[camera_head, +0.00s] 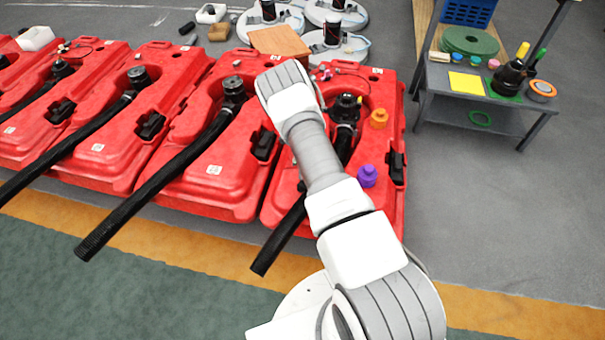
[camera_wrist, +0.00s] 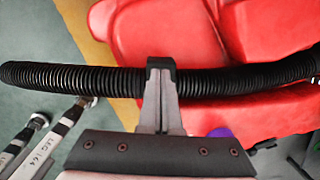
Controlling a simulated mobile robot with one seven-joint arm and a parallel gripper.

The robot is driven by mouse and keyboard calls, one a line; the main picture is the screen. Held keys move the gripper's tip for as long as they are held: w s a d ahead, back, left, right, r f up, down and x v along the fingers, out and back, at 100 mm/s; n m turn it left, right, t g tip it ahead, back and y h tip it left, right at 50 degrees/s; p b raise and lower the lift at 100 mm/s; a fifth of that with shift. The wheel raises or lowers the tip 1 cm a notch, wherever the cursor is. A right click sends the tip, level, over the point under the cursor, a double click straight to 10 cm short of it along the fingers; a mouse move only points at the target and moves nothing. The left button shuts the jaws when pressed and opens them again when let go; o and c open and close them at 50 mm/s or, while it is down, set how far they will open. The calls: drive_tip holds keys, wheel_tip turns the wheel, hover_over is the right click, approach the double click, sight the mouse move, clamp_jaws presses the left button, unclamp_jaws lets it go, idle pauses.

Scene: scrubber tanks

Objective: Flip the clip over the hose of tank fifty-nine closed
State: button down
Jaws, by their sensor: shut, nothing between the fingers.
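Red tanks stand in a row in the head view. The rightmost tank (camera_head: 247,198) lies under my arm, and its black hose (camera_head: 280,236) runs out at the front. No tank number is readable to me. In the wrist view the black ribbed hose (camera_wrist: 220,82) crosses from left to right over a red tank (camera_wrist: 270,30). My gripper (camera_wrist: 160,68) is shut and empty, its dark fingertips overlapping the hose from above; whether they touch it is unclear. No clip can be told apart from the fingertips. My arm hides the gripper in the head view.
A purple cap (camera_head: 367,176) and an orange cap (camera_head: 379,118) sit on the rightmost tank. A grey cart (camera_head: 425,85) with tools stands at the right. A cardboard box (camera_head: 280,42) and round white machine parts lie behind. The floor at right is clear.

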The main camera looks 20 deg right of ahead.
wheel_tip(320, 180, up, 17)
drive_tip(key=s+p, duration=0.2)
drive_tip(key=p, duration=0.3)
drive_tip(key=shift+d+r, duration=0.15)
drive_tip(key=shift+d, duration=0.15)
drive_tip(key=shift+s, duration=0.15)
